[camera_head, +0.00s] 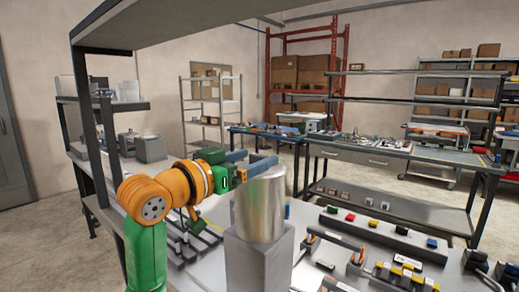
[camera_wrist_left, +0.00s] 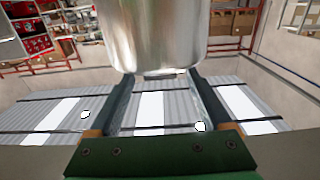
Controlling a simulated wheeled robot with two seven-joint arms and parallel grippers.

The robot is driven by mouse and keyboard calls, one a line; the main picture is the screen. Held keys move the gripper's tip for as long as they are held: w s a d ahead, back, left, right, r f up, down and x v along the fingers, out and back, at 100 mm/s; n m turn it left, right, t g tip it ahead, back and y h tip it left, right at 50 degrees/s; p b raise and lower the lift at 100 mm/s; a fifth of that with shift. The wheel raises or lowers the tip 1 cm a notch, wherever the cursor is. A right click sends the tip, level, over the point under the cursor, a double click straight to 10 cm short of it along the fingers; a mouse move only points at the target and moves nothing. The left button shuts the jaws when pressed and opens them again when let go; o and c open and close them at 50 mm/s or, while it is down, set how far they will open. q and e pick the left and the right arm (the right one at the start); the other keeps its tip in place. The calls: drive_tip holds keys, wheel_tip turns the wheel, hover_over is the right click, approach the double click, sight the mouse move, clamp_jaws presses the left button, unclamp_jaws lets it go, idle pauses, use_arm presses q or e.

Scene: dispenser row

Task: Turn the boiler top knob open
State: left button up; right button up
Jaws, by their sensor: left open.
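The boiler is a shiny metal cylinder (camera_head: 262,205) standing upright on a grey block (camera_head: 258,262) in the head view. It also fills the top middle of the left wrist view (camera_wrist_left: 170,35). My left gripper (camera_head: 252,163) is at the boiler's top edge, its blue fingers pointing right. In the left wrist view my left gripper (camera_wrist_left: 163,78) has its two fingers apart, with the boiler's top edge near the tips. A thin dark piece shows at that edge between the tips; I cannot tell if it is the knob. My right gripper is out of view.
A grey box with coloured buttons (camera_head: 383,234) and several small coloured parts lie on the bench right of the boiler. A grey shelf (camera_head: 200,25) hangs overhead at the left. Open space shows above the bench to the right.

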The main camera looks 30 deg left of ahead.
use_arm(q)
drive_tip(key=shift+w, duration=1)
drive_tip(key=shift+w+d+f, duration=0.1)
drive_tip(key=shift+w+f, duration=0.1)
drive_tip(key=shift+w, duration=0.15)
drive_tip(key=shift+s, duration=0.2)
drive_tip(key=c, duration=0.6)
clamp_jaws()
drive_tip(key=shift+r, duration=0.1)
